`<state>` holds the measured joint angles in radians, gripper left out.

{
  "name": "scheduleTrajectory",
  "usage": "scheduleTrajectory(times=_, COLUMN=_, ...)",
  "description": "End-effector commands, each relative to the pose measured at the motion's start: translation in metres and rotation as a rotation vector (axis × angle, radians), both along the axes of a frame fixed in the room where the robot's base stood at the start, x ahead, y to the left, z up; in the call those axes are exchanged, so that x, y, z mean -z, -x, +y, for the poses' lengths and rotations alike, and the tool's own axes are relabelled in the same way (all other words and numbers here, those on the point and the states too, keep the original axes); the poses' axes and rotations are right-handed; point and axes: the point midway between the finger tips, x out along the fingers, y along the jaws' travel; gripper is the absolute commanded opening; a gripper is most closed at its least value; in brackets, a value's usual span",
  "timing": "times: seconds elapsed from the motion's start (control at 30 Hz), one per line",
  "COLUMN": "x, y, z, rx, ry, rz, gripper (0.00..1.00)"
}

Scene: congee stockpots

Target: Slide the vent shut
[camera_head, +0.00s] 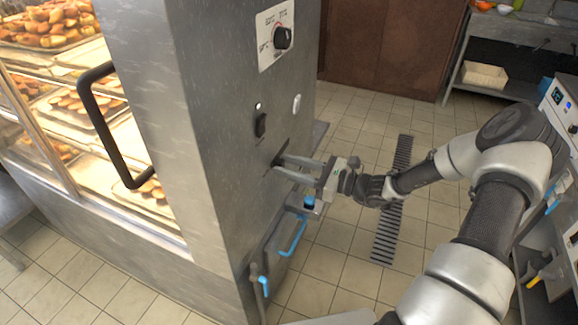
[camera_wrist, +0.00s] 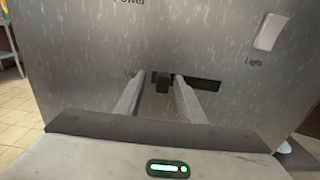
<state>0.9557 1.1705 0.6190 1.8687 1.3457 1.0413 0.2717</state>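The vent is a narrow dark slot (camera_wrist: 203,84) in the steel side panel of the warming cabinet, under a partly hidden label. Its small black slider knob (camera_wrist: 163,84) sits at the left end, with dark slot showing to its right. My gripper (camera_wrist: 157,77) is open, with one finger on each side of the knob. The right finger is close to the knob, and a gap shows on the left; I cannot tell whether either touches. In the head view my gripper (camera_head: 279,161) reaches the panel, and its fingers mostly hide the vent.
Above the vent are a rotary dial (camera_head: 282,38), a black power switch (camera_head: 260,125) and a white light switch (camera_head: 297,104). Blue-handled parts (camera_head: 293,236) hang lower on the panel. A glass pastry case with a black handle (camera_head: 112,125) is left. Tiled floor with a drain grate (camera_head: 393,205) is clear.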

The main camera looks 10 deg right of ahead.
Motion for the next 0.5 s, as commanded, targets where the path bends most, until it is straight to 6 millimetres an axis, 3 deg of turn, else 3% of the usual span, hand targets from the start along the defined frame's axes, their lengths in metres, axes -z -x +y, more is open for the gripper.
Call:
scheduleTrajectory(times=0.17, x=0.000, y=0.011, z=-0.019, rx=0.005, ry=0.002, rz=0.001, gripper=0.36)
scheduleTrajectory(times=0.5, x=-0.001, y=0.056, z=-0.087, rx=0.005, ry=0.002, rz=0.001, gripper=0.36)
